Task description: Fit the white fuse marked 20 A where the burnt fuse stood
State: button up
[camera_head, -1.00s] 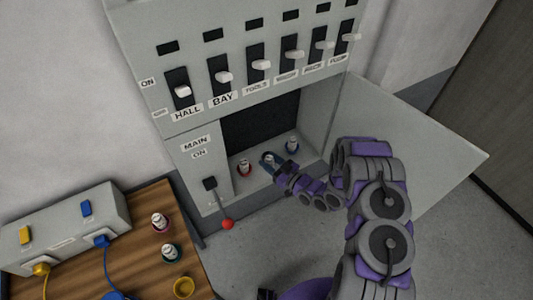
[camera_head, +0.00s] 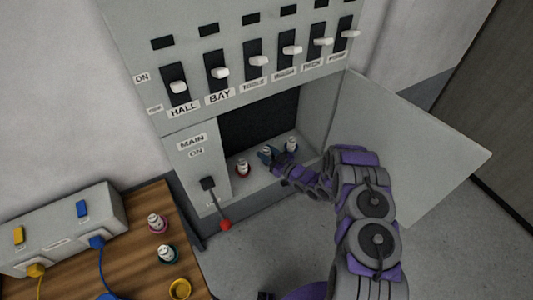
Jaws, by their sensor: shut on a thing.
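My gripper (camera_head: 267,156) is inside the open fuse compartment at the bottom of the grey panel (camera_head: 180,126). It is shut on a small white fuse (camera_head: 267,150), at the middle place between two other fuses. A white fuse with a red ring (camera_head: 242,168) stands upright to its left. A white fuse with a blue ring (camera_head: 291,145) stands upright to its right. The fingers hide the lower end of the held fuse, so I cannot tell whether it is seated. The fuse markings are too small to read.
The main lever with a red knob (camera_head: 225,225) points down. The compartment door (camera_head: 415,150) stands open at the right. On the wooden table (camera_head: 130,270) are a pink-ringed fuse (camera_head: 156,222), a teal-ringed fuse (camera_head: 167,253), an empty yellow ring (camera_head: 180,289) and a grey box (camera_head: 65,225) with cables.

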jog(key=shift+w+d, duration=0.15)
jog(key=shift+d, duration=0.25)
jog(key=o, duration=1)
jog(key=shift+d+r, duration=0.2)
jog(key=shift+o, duration=0.9)
jog(key=shift+a, duration=0.2)
jog(key=shift+o, duration=0.3)
jog(key=shift+a+f, duration=0.1)
jog(key=shift+a, duration=0.45)
jog(key=p+v, duration=0.1)
jog(key=v, duration=1.1)
jog(key=shift+d+p, duration=0.35)
